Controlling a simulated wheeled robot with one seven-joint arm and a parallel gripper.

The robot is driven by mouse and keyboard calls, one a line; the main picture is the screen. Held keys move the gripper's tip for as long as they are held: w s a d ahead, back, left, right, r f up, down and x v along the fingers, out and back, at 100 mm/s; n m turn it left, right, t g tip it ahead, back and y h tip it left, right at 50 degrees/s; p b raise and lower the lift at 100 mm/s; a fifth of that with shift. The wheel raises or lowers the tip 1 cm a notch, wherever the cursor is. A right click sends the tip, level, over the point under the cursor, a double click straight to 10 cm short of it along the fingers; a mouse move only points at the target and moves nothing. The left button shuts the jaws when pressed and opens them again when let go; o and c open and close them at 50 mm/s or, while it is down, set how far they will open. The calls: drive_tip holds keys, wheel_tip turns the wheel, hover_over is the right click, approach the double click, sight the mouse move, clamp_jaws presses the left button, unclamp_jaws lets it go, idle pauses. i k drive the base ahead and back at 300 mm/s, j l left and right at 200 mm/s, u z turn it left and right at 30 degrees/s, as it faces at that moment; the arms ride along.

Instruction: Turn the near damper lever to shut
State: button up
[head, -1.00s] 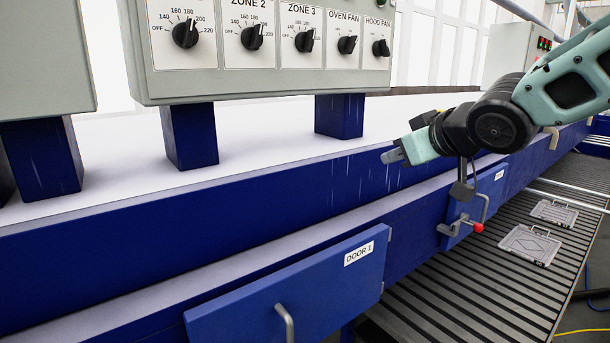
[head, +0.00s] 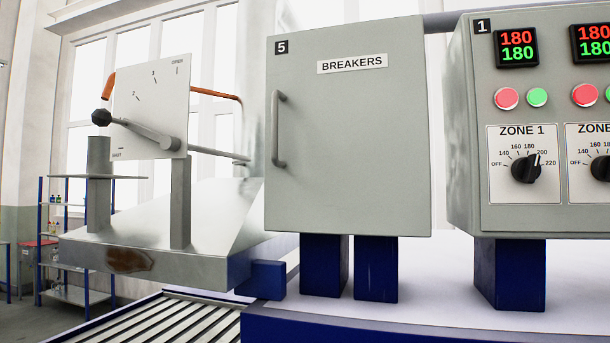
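The near damper lever (head: 145,131) is a grey bar with a black knob (head: 101,117) at its left end. It is mounted in front of a white dial plate (head: 152,100) marked OPEN at the top, 3 and 2 along the arc, and SHUT at the lower left. The lever points left and slightly up, between the 2 mark and SHUT; any mark behind the bar is hidden. My gripper is not in view now.
An orange-brown bent bar (head: 215,93) shows behind the plate. A grey post (head: 98,185) stands below the knob. The BREAKERS cabinet (head: 348,130) is right of the dial, then the zone panel (head: 470,90). A slatted conveyor (head: 165,325) lies below.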

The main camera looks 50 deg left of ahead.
sight(100, 117)
drive_tip(key=u, duration=2.45)
